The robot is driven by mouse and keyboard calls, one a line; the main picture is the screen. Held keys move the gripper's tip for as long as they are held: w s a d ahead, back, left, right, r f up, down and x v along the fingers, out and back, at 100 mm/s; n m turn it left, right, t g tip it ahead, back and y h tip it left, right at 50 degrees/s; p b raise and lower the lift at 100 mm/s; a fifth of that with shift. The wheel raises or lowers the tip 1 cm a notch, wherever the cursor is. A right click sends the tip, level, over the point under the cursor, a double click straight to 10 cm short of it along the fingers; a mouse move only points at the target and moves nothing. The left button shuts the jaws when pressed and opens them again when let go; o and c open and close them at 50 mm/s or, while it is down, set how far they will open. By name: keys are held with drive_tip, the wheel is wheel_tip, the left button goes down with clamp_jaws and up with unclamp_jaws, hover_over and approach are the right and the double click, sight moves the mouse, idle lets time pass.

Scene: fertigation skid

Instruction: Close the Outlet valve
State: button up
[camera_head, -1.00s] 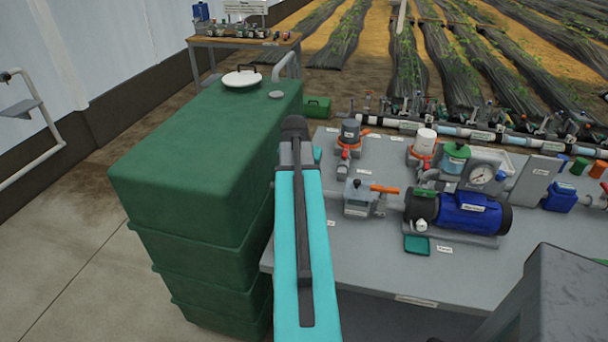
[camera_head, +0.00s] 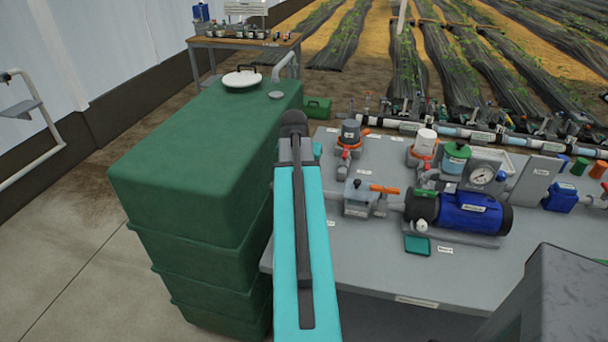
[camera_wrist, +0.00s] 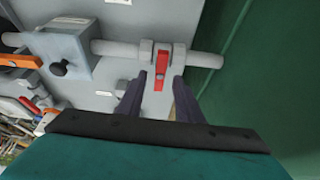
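In the wrist view a small valve with a red handle (camera_wrist: 161,66) sits on a grey pipe (camera_wrist: 206,59) beside the green tank (camera_wrist: 245,70). The handle lies crosswise to the pipe. No label on this valve is readable, so I cannot confirm it is the Outlet valve. My gripper (camera_wrist: 160,80) is open, with one dark finger on each side of the handle's free end. A gap shows on both sides, and the fingers do not appear to touch it. In the head view my arm hides the gripper and this valve.
The tall green tank (camera_head: 190,160) stands left of my arm. The grey skid table (camera_head: 370,270) holds a grey box-shaped fitting (camera_head: 357,200), an orange-red lever (camera_head: 384,189), and a blue pump (camera_head: 470,213). The fitting also shows left of the valve in the wrist view (camera_wrist: 62,50).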

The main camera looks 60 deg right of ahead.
drive_tip(key=b+v, duration=0.1)
drive_tip(key=v, duration=1)
drive_tip(key=shift+r+b, duration=0.3)
drive_tip(key=shift+r, duration=0.05)
drive_tip(key=shift+s+a+r, duration=0.1)
idle(0.4)
